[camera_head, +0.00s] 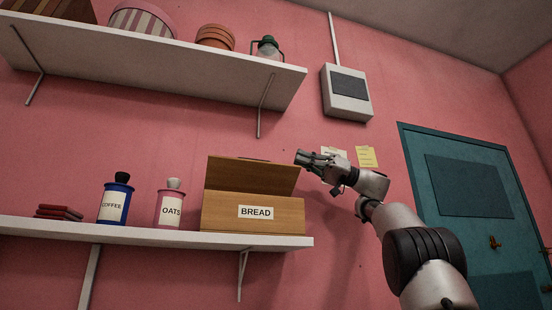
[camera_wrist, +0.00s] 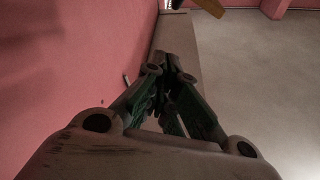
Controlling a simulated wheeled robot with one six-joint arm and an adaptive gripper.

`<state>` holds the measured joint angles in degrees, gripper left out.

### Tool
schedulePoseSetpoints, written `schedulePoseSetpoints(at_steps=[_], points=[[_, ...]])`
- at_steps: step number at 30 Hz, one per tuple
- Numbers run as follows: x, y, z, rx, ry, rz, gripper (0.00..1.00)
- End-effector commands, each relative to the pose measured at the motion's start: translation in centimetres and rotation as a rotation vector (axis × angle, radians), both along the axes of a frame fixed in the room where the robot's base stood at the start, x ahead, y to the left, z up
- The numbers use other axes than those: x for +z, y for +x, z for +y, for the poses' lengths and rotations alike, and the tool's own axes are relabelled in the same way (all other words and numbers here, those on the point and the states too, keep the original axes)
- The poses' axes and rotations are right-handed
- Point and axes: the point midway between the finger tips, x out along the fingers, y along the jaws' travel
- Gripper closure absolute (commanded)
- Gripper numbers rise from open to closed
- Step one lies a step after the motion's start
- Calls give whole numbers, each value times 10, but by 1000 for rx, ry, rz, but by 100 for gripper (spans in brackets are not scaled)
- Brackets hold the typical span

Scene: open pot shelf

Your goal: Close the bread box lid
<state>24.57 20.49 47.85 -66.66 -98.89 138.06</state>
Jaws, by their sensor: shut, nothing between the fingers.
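The wooden bread box (camera_head: 285,217) stands on the lower shelf near its right end, with a white BREAD label on its front. Its lid (camera_head: 250,175) is open, raised and leaning back above the box. My gripper (camera_head: 300,157) is shut and empty, just off the lid's upper right corner in the head view; I cannot tell whether it touches. The wrist view shows the closed fingers (camera_wrist: 168,62). A brown piece (camera_wrist: 211,6) is cut off at the top of that view; I cannot tell whether it is the lid.
An upper shelf (camera_head: 190,62) holds several items. A grey wall box (camera_head: 347,95) hangs above my gripper.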

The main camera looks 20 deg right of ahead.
Motion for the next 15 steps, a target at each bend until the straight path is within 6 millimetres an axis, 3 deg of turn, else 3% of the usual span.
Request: schedulePoseSetpoints(at_steps=[15], points=[[29,10,87,2,2,-3,100]])
